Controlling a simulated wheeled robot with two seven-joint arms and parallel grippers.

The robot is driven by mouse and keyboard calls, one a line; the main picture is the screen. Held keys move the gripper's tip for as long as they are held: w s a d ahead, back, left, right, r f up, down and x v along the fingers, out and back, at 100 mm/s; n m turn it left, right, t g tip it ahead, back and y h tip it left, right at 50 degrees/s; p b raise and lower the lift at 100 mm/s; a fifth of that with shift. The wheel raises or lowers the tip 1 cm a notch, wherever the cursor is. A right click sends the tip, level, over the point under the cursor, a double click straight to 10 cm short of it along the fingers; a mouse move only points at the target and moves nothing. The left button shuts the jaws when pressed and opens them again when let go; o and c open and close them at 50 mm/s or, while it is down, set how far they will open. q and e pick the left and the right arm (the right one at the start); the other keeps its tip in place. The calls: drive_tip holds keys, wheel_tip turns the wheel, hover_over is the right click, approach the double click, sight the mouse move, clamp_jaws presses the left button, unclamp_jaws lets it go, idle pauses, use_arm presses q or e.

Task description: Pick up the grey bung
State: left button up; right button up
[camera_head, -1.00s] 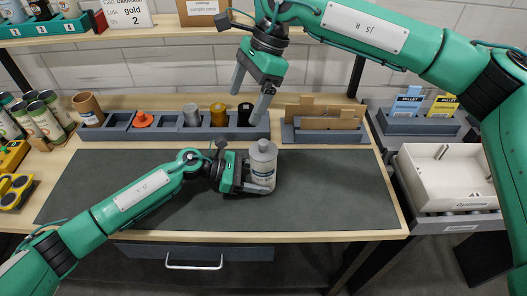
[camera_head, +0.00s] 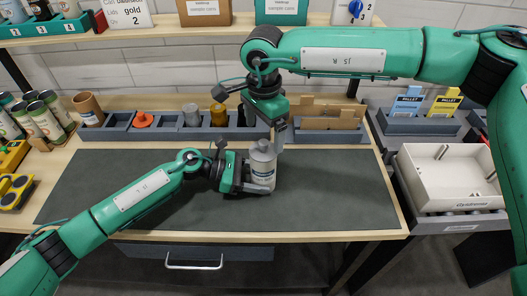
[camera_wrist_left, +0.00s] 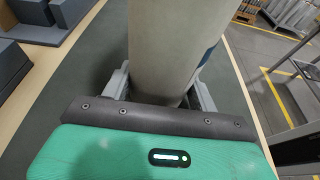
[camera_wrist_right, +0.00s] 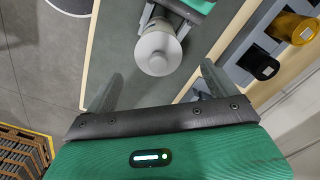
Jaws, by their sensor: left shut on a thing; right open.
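The grey bung (camera_head: 191,115) looks like a grey cylinder standing in a slot of the long grey rack (camera_head: 170,134) at the back of the table. It is out of sight in both wrist views. My left gripper (camera_head: 256,187) is shut on the pale grey bottle (camera_head: 263,165), which stands upright over the dark mat; the bottle also fills the left wrist view (camera_wrist_left: 170,50). My right gripper (camera_head: 272,132) is open and empty. It points down close above and behind the bottle, right of the grey bung. The bottle's domed top (camera_wrist_right: 158,52) shows beyond its open fingers.
A holder with cardboard pieces (camera_head: 330,120) is on the right. The mat (camera_head: 340,190) is clear right of the bottle.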

sight(264, 142)
wheel_tip(264, 142, down, 4)
drive_tip(key=shift+s+f, duration=0.1)
drive_tip(key=shift+f, duration=0.15)
drive_tip(key=shift+c, duration=0.4)
drive_tip(key=c, duration=1)
